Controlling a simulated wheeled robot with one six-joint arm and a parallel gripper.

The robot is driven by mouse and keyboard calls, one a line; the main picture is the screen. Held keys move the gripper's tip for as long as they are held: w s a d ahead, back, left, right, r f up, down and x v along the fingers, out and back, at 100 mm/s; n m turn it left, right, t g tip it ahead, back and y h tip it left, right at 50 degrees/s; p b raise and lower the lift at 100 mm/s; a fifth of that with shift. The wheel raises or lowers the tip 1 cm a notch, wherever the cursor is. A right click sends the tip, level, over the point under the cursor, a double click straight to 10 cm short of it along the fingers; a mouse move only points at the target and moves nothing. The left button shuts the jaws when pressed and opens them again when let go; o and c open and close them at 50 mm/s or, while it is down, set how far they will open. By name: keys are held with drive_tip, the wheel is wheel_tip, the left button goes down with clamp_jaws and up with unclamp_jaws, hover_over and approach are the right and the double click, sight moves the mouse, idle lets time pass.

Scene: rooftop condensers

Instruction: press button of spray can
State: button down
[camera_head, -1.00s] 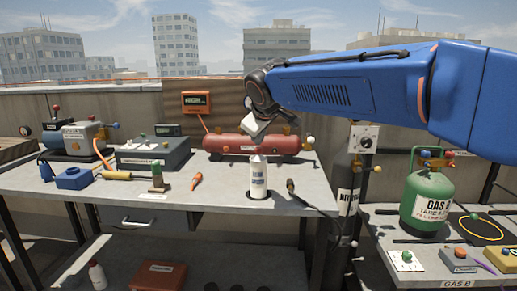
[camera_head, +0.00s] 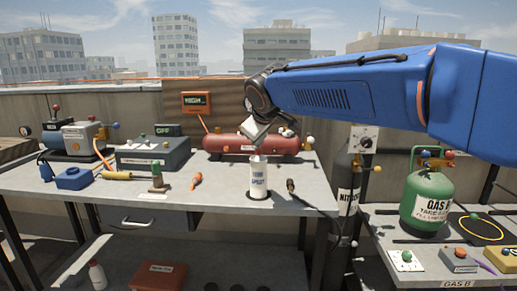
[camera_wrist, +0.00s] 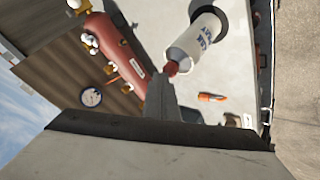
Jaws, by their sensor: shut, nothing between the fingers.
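The white spray can (camera_head: 258,181) stands upright near the front edge of the grey workbench, with dark lettering on its side. It also shows in the wrist view (camera_wrist: 199,38), where its red button (camera_wrist: 171,68) points toward my gripper. My gripper (camera_head: 252,129) is above the can in the head view, tilted downward. In the wrist view the shut, empty fingers (camera_wrist: 161,92) end right by the red button. They look very close to it, and I cannot tell whether they touch. The button is hard to make out in the head view.
A red tank (camera_head: 240,145) lies behind the can. A black-handled tool (camera_head: 291,187) is to its right and an orange screwdriver (camera_head: 196,181) to its left. A dark gas cylinder (camera_head: 347,190) stands past the bench's right end. Bare bench surrounds the can.

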idle(0.5)
drive_tip(key=shift+r, duration=0.85)
drive_tip(key=shift+r, duration=2.5)
